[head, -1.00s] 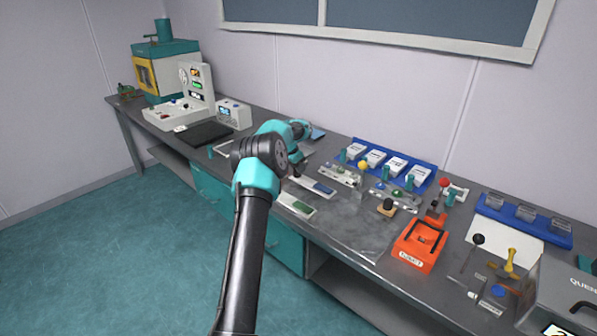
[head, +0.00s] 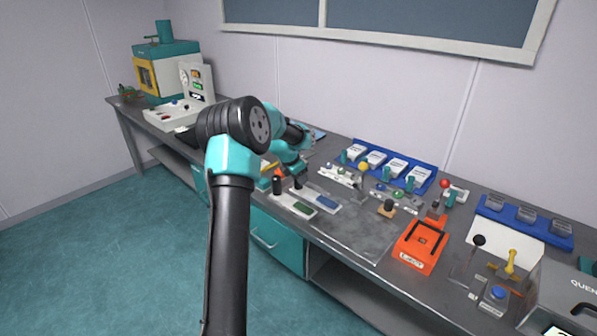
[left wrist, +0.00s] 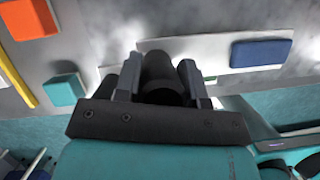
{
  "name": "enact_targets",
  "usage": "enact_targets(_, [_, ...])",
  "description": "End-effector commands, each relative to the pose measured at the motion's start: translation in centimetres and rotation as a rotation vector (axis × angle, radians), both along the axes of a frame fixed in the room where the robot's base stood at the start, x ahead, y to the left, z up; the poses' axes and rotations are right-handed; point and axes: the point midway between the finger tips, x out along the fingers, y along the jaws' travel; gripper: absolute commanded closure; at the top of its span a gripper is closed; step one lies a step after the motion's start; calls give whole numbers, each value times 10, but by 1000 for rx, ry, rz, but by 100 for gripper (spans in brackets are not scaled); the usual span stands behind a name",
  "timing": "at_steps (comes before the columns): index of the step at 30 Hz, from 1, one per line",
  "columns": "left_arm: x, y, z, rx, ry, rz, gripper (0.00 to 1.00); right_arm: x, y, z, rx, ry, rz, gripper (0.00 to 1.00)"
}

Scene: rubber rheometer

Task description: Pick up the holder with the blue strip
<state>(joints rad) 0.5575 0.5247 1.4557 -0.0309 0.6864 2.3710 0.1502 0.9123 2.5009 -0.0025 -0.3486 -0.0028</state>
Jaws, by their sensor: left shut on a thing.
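The holder with the blue strip is a pale plate with a black handle (left wrist: 160,75) and a blue strip (head: 327,203) at its right end. The blue strip also shows in the left wrist view (left wrist: 260,53). My left gripper (head: 291,170) is shut on the handle, which sits between both fingers in the left wrist view. A similar holder with a green strip (head: 302,208) lies close beside it on the front side. I cannot tell how far the held plate is above the bench. My right gripper is not in view.
The grey bench (head: 355,225) is clear just right of the holders. An orange device (head: 421,245) and a blue rack with white boxes (head: 397,171) stand farther right. In the left wrist view an orange block (left wrist: 30,18) and a teal block (left wrist: 63,90) lie left.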

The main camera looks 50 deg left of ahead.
Motion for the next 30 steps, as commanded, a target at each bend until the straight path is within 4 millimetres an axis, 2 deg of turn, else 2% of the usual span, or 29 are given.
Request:
enact_targets(3, [-14, -16, 3, 0, -1, -1, 94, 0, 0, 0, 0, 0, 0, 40])
enact_targets(10, [-31, -35, 5, 0, 0, 0, 94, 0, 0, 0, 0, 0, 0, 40])
enact_targets(30, [-34, -39, 5, 0, -1, -1, 94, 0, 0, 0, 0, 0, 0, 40])
